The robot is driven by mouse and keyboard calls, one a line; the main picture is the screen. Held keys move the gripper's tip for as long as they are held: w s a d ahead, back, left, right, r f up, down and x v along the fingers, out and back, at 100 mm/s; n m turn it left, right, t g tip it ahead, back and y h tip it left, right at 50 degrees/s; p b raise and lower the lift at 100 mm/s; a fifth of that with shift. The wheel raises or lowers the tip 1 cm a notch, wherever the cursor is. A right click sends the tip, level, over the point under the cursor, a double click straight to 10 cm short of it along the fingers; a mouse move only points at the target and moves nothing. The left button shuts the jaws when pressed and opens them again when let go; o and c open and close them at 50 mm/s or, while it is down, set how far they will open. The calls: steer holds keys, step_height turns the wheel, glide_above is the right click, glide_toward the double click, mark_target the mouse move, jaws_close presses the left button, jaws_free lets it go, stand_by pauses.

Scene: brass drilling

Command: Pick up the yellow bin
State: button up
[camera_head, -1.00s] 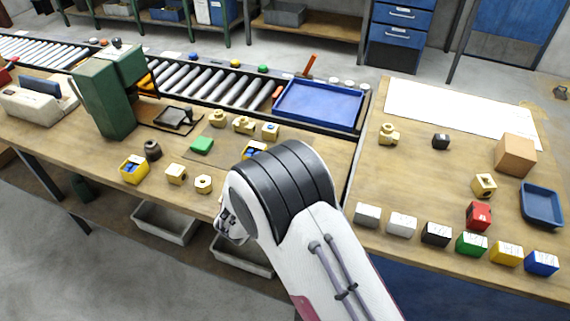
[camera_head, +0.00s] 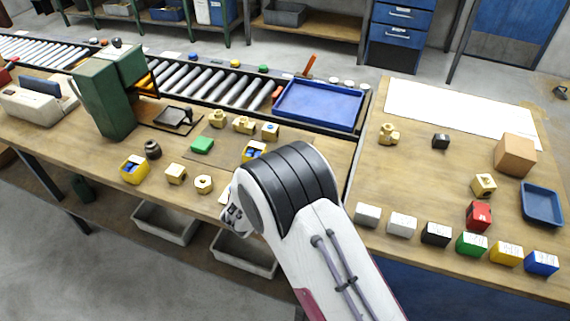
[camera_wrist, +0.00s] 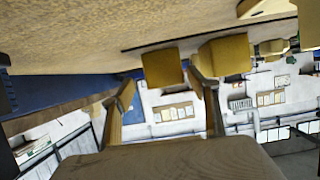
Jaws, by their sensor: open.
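A yellow labelled box (camera_head: 506,253) stands in the row on the right-hand table. In the wrist view, two yellow blocky things, one (camera_wrist: 162,67) between the fingertips' directions and one (camera_wrist: 226,55) to its right, appear beyond my gripper (camera_wrist: 163,87). I cannot tell which objects they are. My gripper's fingers are apart with nothing between them. In the head view the fingertips are not clear.
Brass parts (camera_head: 175,173) and a green block (camera_head: 202,145) lie near the bins. A green press (camera_head: 105,95) stands at the left. A blue tray (camera_head: 318,104) lies behind, by the roller conveyor (camera_head: 205,85). A cardboard box (camera_head: 515,154) stands on the right.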

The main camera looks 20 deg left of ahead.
steer(key=shift+w, duration=0.15)
steer(key=shift+a+x, duration=0.15)
steer(key=shift+x, duration=0.45)
steer(key=shift+a+x, duration=0.15)
steer(key=shift+x, duration=1.7)
steer(key=c, duration=1.2)
